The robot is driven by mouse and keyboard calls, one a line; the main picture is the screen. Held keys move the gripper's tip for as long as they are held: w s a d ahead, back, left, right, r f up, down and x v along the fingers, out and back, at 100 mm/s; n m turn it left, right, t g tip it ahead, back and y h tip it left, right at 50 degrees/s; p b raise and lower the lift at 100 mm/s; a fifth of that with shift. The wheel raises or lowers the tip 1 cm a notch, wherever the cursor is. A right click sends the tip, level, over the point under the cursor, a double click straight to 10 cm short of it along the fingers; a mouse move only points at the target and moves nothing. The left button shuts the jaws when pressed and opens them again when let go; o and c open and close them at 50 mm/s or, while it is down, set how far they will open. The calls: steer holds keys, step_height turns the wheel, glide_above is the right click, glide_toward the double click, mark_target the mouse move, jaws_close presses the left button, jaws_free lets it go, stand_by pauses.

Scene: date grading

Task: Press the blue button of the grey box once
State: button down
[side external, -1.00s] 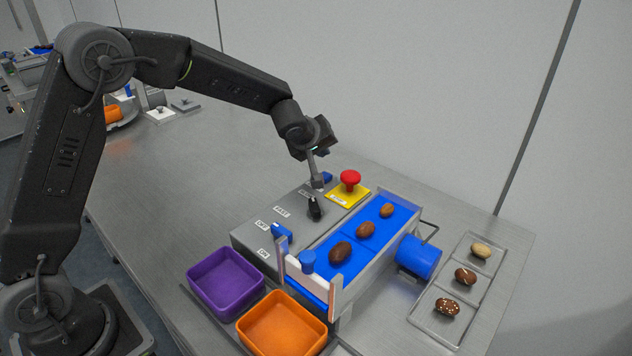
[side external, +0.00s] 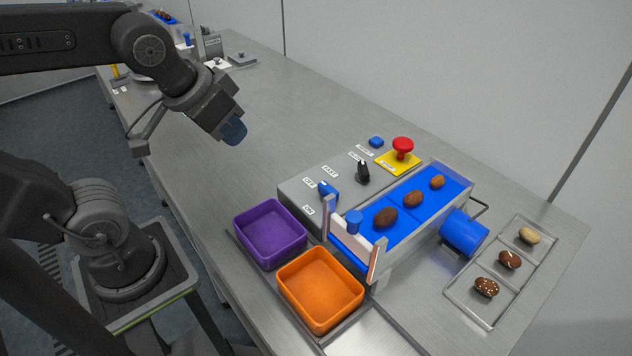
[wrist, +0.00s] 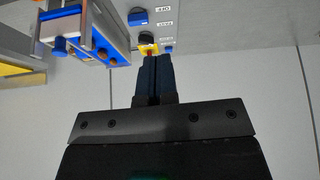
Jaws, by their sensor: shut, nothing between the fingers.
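The grey box (side external: 292,200) stands on the steel table beside the belt. Its blue button (side external: 376,141) is at the far end, next to a yellow plate. A black knob (side external: 363,173) and a blue switch (side external: 328,190) sit nearer on the same top. My gripper (side external: 233,132) is shut and empty, in the air to the left of the box and well apart from it.
A red mushroom button (side external: 403,146) stands on the yellow plate. A blue belt (side external: 397,232) carries brown dates. Purple (side external: 270,232) and orange (side external: 320,288) bins stand in front. A clear tray (side external: 468,300) holds dates at right.

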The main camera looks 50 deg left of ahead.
steer(key=shift+s+d+f+m, duration=0.15)
steer(key=shift+s+m, duration=0.05)
steer(key=shift+s, duration=0.3)
steer(key=shift+s+d+f+m, duration=0.1)
steer(key=shift+s+f+m, duration=0.1)
steer(key=shift+s, duration=0.3)
steer(key=shift+w+r, duration=0.1)
steer(key=w+r+g, duration=0.1)
steer(key=w+r, duration=0.1)
steer(key=w, duration=0.6)
steer(key=w+r, duration=0.3)
steer(key=w, duration=0.6)
steer(key=w+f, duration=0.3)
steer(key=w, duration=0.5)
steer(key=w+a+f+g, duration=0.1)
steer(key=w+f, duration=0.3)
steer(key=w, duration=0.4)
steer(key=shift+w+a, duration=0.2)
steer(key=shift+w, duration=0.15)
steer(key=shift+f+g, duration=0.1)
steer(key=shift+g, duration=0.2)
